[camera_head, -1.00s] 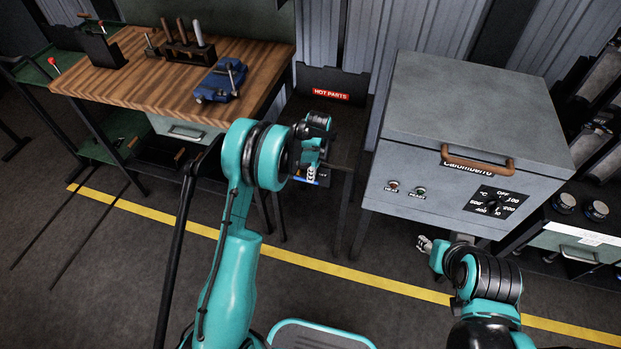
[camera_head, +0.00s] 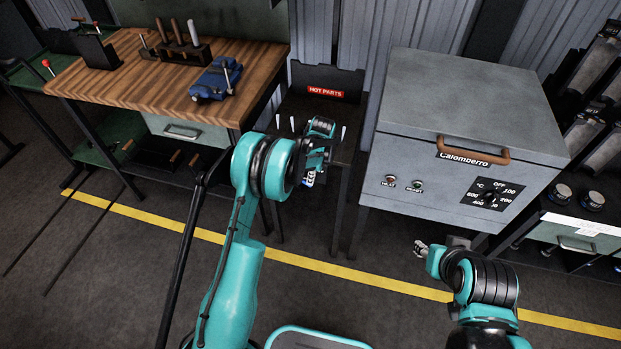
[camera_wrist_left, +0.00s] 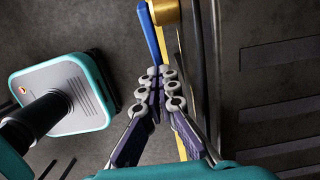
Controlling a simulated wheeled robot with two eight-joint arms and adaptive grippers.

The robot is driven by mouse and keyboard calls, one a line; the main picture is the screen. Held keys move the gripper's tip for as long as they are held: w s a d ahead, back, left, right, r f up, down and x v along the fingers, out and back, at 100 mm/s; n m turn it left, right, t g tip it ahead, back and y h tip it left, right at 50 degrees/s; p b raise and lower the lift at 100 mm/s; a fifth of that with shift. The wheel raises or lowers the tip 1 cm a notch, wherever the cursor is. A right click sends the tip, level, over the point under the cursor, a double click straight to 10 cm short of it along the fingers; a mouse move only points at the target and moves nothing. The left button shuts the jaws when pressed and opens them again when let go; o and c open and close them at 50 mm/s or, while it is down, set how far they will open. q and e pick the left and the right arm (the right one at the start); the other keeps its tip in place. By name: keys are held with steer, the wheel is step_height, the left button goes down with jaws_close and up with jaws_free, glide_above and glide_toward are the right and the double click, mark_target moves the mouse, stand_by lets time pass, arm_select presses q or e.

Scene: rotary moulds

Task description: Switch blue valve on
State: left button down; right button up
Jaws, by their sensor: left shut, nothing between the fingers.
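The blue valve handle (camera_wrist_left: 150,35) shows at the top of the left wrist view, a long thin lever beside a brass valve body (camera_wrist_left: 165,11). My left gripper (camera_wrist_left: 160,72) is shut and empty, its fingertips close to the lever's near end; whether they touch is unclear. In the head view my left gripper (camera_head: 309,179) is small, in front of the dark stand, and the valve cannot be made out clearly there. My right gripper (camera_head: 421,247) is small, low in front of the grey oven, and its jaw state is unclear.
The grey oven (camera_head: 455,110) with knob and buttons stands right of the dark hot parts stand (camera_head: 310,105). A wooden workbench (camera_head: 130,75) with a blue vise (camera_head: 215,79) is at the left. A yellow line (camera_head: 400,286) crosses the open floor.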

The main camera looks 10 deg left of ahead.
arm_select(q)
steer(key=shift+f, duration=0.2)
stand_by(0.6)
steer(key=d+r+p, duration=0.1)
steer(key=d+r, duration=0.1)
steer(key=r, duration=0.1)
steer(key=d+r+p, duration=0.2)
steer(key=d+r, duration=0.1)
steer(key=r, duration=0.1)
steer(key=d+r+p, duration=0.1)
steer(key=d+r, duration=0.1)
steer(key=r, duration=0.1)
steer(key=shift+s+d+r, duration=0.1)
steer(key=shift+d+r, duration=0.2)
steer(key=shift+d+r+p, duration=0.35)
